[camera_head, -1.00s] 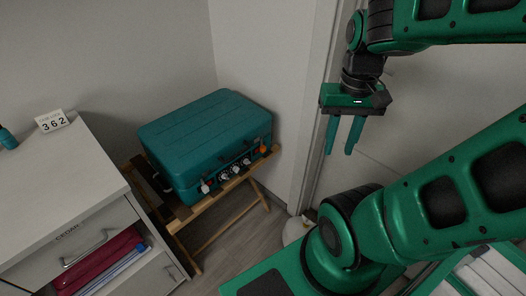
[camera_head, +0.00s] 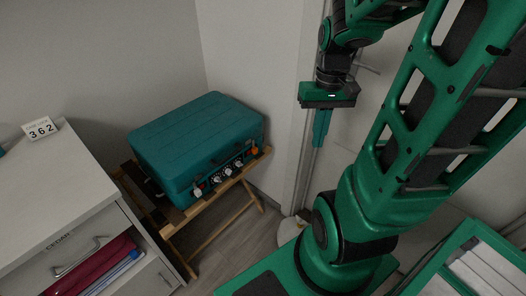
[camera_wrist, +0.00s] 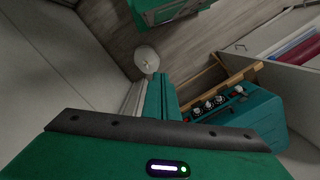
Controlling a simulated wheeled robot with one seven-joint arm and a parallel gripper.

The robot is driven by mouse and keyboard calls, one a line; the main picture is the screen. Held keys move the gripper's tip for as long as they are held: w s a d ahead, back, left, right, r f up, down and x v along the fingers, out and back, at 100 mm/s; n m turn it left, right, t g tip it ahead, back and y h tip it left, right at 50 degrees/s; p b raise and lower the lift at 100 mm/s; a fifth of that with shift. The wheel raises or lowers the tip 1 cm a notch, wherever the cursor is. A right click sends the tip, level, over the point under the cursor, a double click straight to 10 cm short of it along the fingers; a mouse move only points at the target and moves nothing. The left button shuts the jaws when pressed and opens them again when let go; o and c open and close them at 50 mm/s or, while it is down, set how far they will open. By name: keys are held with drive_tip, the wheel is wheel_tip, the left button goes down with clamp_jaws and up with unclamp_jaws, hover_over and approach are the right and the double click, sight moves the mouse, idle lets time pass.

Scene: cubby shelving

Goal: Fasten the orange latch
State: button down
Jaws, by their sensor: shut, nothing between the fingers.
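A teal suitcase (camera_head: 196,140) lies closed, flat on a wooden folding rack (camera_head: 222,200). Several small latches line its front face. The orange latch (camera_head: 254,150) is at the right end of that row. Whether it is fastened is too small to tell. My gripper (camera_head: 321,142) hangs to the right of the suitcase, apart from it, with its fingers pointing down and closed together, empty. In the wrist view the fingers (camera_wrist: 162,88) show beside the suitcase (camera_wrist: 262,118); I cannot clearly make out the orange latch there.
A white cabinet (camera_head: 60,190) stands at the left, with an open drawer holding maroon and blue items and a "362" sign (camera_head: 40,129) on top. A wall and door frame rise behind my gripper. A pale round object (camera_head: 290,229) sits on the floor.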

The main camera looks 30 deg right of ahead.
drive_tip(key=w+d+f+t+y, duration=0.1)
drive_tip(key=w+f+t+y, duration=0.15)
drive_tip(key=w+f, duration=0.4)
drive_tip(key=w+d+f+t+y, duration=0.1)
drive_tip(key=w+d+f+y, duration=0.2)
drive_tip(key=f, duration=0.7)
drive_tip(key=w+f+t+y, duration=0.1)
drive_tip(key=w+f+y, duration=0.2)
drive_tip(key=w+f, duration=0.45)
drive_tip(key=w+d+f+m+t+h, duration=0.1)
drive_tip(key=w+d+f+m+t, duration=0.3)
drive_tip(key=d+f+m+t, duration=0.3)
drive_tip(key=shift+w+d+f+t, duration=0.2)
drive_tip(key=shift+w+d+t, duration=0.2)
drive_tip(key=shift+t, duration=2.25)
